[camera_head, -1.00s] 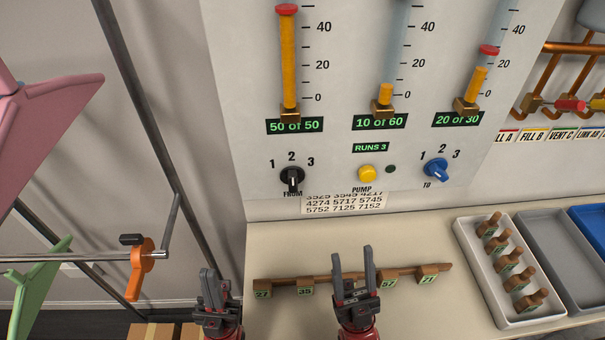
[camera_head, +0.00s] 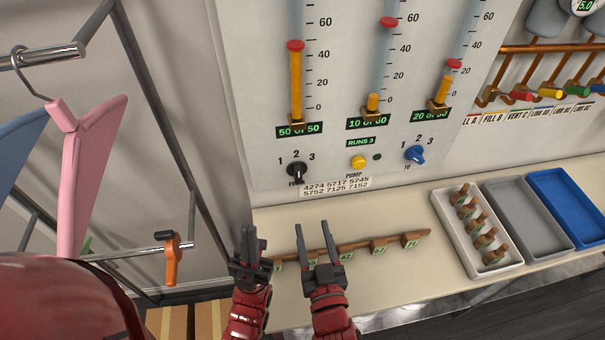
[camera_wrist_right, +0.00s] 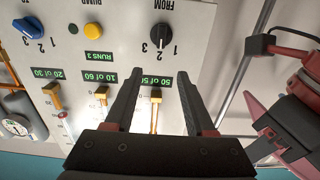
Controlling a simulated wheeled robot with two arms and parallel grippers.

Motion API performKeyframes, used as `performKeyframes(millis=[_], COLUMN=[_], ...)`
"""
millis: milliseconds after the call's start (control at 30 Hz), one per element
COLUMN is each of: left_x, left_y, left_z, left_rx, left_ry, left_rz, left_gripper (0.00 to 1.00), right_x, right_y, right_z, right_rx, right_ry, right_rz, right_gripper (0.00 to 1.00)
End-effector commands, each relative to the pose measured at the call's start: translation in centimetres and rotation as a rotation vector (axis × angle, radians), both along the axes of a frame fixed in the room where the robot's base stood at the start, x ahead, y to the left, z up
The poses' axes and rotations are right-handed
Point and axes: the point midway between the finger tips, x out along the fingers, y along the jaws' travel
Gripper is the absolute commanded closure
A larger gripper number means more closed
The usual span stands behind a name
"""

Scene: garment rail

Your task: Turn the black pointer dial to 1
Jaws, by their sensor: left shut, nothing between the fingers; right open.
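The black pointer dial (camera_head: 296,172), labelled FROM, is on the pale panel under the "50 of 50" display. The numbers 1, 2 and 3 run left to right above it. It also shows upside down in the right wrist view (camera_wrist_right: 161,37); its narrow grip stands roughly upright, in line with 2. My left gripper (camera_head: 247,232) is shut and empty, below and left of the dial. My right gripper (camera_head: 312,226) is open and empty, below and slightly right of the dial. In the right wrist view its fingers (camera_wrist_right: 158,80) point toward the panel. Neither gripper touches the dial.
A yellow pump button (camera_head: 358,162) and a blue dial (camera_head: 415,154) are right of the black dial. A wooden strip with numbered blocks (camera_head: 378,247) lies on the counter below. Trays stand at the right. A rail with a pink garment (camera_head: 88,170) and an orange crank (camera_head: 172,260) are at the left.

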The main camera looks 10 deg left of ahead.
Motion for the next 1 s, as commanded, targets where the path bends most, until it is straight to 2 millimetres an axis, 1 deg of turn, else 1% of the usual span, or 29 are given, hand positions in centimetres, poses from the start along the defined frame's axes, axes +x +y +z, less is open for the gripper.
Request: performKeyframes(millis=[33, 167, 367, 567, 600, 700, 733, 800, 900, 1000], left_x=[0.0, 0.0, 0.0, 0.0, 0.0, 0.0, 0.0, 0.0, 0.0, 0.0], left_y=[0.0, 0.0, 0.0, 0.0, 0.0, 0.0, 0.0, 0.0, 0.0, 0.0], left_z=[-0.6, -1.5, -4.1, -7.3, -6.6, -6.6, -5.8, -5.0, -4.4, -4.0], left_rx=[0.000, 0.000, 0.000, 0.000, 0.000, 0.000, 0.000, 0.000, 0.000, 0.000], left_ry=[0.000, 0.000, 0.000, 0.000, 0.001, 0.000, 0.000, -0.001, 0.000, 0.000], left_rz=[0.000, 0.000, 0.000, 0.000, 0.000, 0.000, 0.000, 0.000, 0.000, 0.000], left_gripper=[1.00, 1.00, 1.00, 1.00, 1.00, 1.00, 1.00, 1.00, 1.00, 1.00], right_x=[0.5, 1.7, 4.4, 7.4, 8.2, 10.2, 10.6, 11.7, 13.1, 14.0], right_y=[0.2, 0.6, 1.7, 2.9, 3.4, 4.1, 4.3, 4.8, 5.4, 5.8], right_z=[-0.2, -0.3, -0.5, -0.6, -0.1, 0.1, 0.4, 0.5, 0.3, 0.3], right_rx=[0.002, -0.005, -0.005, -0.004, -0.007, -0.004, -0.008, -0.008, -0.008, -0.007], right_ry=[-0.006, -0.007, -0.009, -0.009, -0.005, -0.005, -0.002, -0.002, 0.000, -0.004], right_rz=[-0.002, 0.000, 0.000, -0.001, 0.000, -0.001, 0.000, 0.001, 0.001, 0.002], right_gripper=[0.45, 0.45, 0.45, 0.45, 0.45, 0.45, 0.45, 0.45, 0.45, 0.45])
